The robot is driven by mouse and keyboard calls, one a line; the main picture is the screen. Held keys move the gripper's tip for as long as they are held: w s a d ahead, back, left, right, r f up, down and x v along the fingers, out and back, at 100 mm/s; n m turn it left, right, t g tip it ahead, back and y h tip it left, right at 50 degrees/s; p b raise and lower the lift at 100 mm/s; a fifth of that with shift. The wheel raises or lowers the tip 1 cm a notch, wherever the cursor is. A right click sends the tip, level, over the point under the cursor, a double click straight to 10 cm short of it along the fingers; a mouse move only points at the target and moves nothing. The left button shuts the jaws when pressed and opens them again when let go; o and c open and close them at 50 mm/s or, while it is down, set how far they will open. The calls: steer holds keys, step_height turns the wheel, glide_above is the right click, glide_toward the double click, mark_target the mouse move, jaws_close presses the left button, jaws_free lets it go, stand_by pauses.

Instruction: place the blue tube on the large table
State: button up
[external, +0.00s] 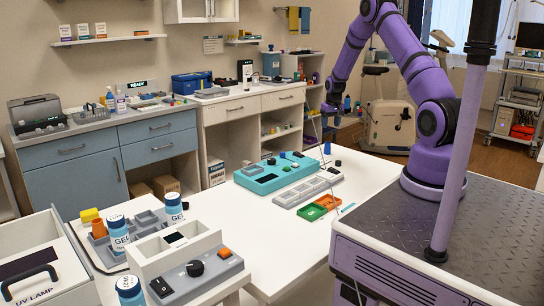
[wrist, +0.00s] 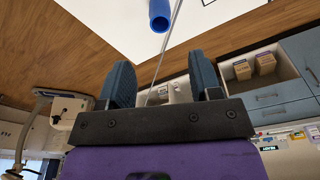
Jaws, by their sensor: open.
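The blue tube (external: 329,148) stands near the far edge of the large white table (external: 375,200), just beyond the teal tray. It also shows at the top of the wrist view (wrist: 160,15), beyond my fingertips, near the white tabletop's edge (wrist: 110,20). My gripper (external: 331,115) is above the tube in the external view, apart from it. In the wrist view my gripper (wrist: 160,65) has its two dark blue fingers spread with nothing held between them.
A small black object (external: 338,163) is close by. A thin pole passes between my fingers in the wrist view.

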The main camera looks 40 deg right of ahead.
steer(key=s+a+r+n+t, duration=0.1)
steer(key=s+a+r, duration=0.4)
steer(key=r, duration=0.5)
steer(key=s+a+r, duration=0.3)
steer(key=a+r, duration=0.4)
steer(key=r, duration=0.3)
steer(key=s+a+r+n+t, duration=0.1)
steer(key=s+a+r, duration=0.45)
steer(key=r, duration=0.45)
steer(key=s+a+r+n, duration=0.1)
steer(key=s+a, duration=0.3)
steer(key=s, duration=0.4)
steer(key=s+a+r+t, duration=0.1)
steer(key=s+a+r, duration=0.2)
steer(key=s, duration=0.6)
steer(key=s+a+r+n+t, duration=0.1)
steer(key=s+a, duration=0.3)
steer(key=s, duration=0.4)
steer(key=shift+s+a+r+n+y, duration=0.2)
steer(key=shift+a+r+n+y, duration=0.1)
steer(key=shift+a+r, duration=0.1)
